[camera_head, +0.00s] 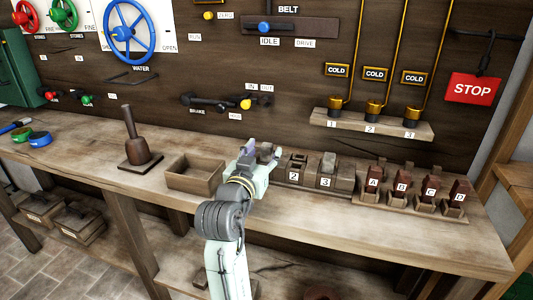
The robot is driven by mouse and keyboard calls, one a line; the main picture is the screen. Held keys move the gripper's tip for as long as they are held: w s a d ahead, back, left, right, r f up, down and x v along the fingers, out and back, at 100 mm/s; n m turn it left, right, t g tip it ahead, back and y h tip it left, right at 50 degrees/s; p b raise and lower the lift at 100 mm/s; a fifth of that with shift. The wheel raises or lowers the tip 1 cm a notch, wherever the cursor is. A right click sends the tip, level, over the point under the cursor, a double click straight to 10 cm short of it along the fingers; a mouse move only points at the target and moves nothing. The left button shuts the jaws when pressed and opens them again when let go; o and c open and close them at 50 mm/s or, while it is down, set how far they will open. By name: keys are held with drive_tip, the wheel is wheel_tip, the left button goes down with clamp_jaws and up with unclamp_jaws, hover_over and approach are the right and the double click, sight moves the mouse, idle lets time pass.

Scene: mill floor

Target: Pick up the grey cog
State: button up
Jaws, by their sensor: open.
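My gripper (260,149) is open at the back of the workbench, over the left end of a row of numbered wooden holders. It hides the holder at that end and whatever is in or under it. No cog can be made out clearly. A small grey piece (328,161) stands in the holder marked 3 (325,182), right of my gripper. I cannot tell whether it is the grey cog. The holder marked 2 (294,176) has a dark top whose contents are too small to tell.
An empty wooden tray (193,185) and a wooden mallet-like tool (135,143) stand left of my gripper. Lettered holders (372,182) with brown blocks stand to the right. Levers and wheels line the back board above. The front of the bench (370,235) is clear.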

sight(265, 148)
drive_tip(key=x, duration=0.3)
drive_tip(key=shift+w+p, duration=0.2)
drive_tip(key=shift+p, duration=0.15)
drive_tip(key=shift+c, duration=0.2)
drive_tip(key=c, duration=1)
drive_tip(key=shift+r, duration=0.15)
